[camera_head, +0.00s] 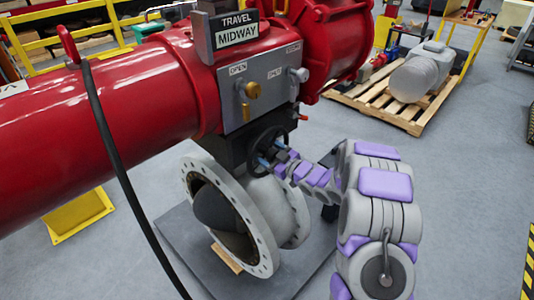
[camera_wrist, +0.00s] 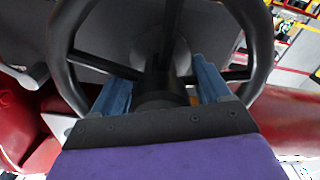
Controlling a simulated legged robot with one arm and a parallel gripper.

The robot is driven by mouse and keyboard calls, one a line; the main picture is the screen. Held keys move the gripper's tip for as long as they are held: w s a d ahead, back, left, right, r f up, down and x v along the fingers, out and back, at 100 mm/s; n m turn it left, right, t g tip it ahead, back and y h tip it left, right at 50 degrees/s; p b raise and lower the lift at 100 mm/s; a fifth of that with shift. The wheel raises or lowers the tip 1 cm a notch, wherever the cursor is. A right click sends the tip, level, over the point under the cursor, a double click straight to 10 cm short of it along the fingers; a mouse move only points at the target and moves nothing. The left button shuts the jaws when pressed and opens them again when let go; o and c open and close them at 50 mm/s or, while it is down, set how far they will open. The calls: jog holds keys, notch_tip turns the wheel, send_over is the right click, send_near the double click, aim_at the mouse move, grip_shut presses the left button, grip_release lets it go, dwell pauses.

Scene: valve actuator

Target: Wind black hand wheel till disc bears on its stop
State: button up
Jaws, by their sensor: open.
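The black hand wheel (camera_head: 251,149) is on the front of the actuator under the red cylinder. In the wrist view its rim (camera_wrist: 263,45) and spokes fill the upper picture. My gripper (camera_head: 272,154) is at the wheel with its blue fingers apart. In the wrist view the gripper (camera_wrist: 160,84) has one finger on each side of the hub area, inside the rim; I cannot tell whether they touch a spoke. The dark disc (camera_head: 214,208) stands at an angle in the bore of the grey flanged valve (camera_head: 262,243). The stop is not visible. The travel sign (camera_head: 237,34) reads MIDWAY.
A black hose (camera_head: 118,165) hangs at left. A pallet (camera_head: 395,97) with a grey motor stands behind.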

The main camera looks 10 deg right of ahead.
jog(key=shift+w, duration=0.15)
grip_shut()
dwell(0.7)
